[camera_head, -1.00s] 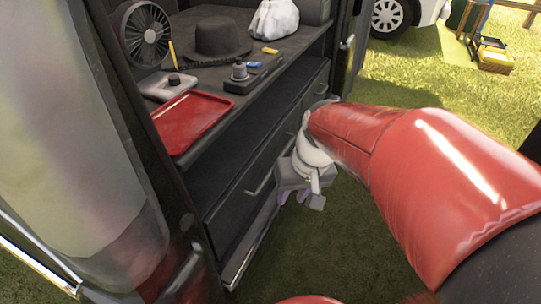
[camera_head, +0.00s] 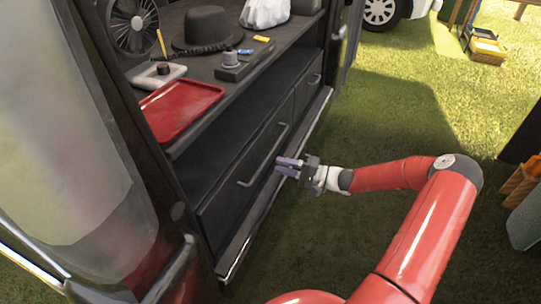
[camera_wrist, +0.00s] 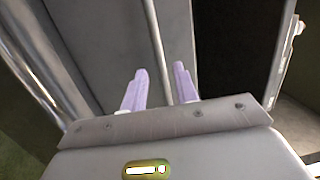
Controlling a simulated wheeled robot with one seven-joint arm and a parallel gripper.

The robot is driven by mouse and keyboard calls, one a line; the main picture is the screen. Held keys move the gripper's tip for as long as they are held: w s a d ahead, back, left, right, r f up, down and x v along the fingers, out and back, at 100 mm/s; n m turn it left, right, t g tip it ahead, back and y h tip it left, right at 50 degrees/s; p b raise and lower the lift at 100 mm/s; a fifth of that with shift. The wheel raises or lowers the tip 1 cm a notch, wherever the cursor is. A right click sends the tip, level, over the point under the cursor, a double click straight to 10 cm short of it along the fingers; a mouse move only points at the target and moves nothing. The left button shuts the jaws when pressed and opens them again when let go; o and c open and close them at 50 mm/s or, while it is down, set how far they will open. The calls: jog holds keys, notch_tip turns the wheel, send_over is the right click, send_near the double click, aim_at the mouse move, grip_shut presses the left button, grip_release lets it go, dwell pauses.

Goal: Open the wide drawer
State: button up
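The wide drawer (camera_head: 228,185) is a dark grey panel low in the vehicle's cabinet and looks closed and flush. Its long metal handle (camera_head: 265,157) runs along its front. In the wrist view the handle (camera_wrist: 160,35) is a pale bar running up the picture, lined up with the gap between my fingers. My gripper (camera_head: 284,165) is open, with lilac fingers, close in front of the handle. It also shows in the wrist view (camera_wrist: 160,88). I cannot tell whether the bar is between the fingertips or just beyond them.
A narrower drawer (camera_head: 308,90) with a small handle sits to the right. An open shelf lies above the wide drawer. The counter holds a red tray (camera_head: 181,108), a black hat (camera_head: 206,28) and a fan (camera_head: 133,25). The grass (camera_head: 400,120) outside is open.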

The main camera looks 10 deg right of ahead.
aim_at(270, 152)
jog(key=w+a+t, duration=0.1)
jog(key=w, duration=0.1)
jog(key=w+a+m+t, duration=0.1)
jog(key=w, duration=0.1)
jog(key=w+a+m+t, duration=0.1)
jog(key=w, duration=0.1)
jog(key=shift+a+r, duration=0.15)
jog(key=shift+r, duration=0.05)
grip_shut()
dwell(0.4)
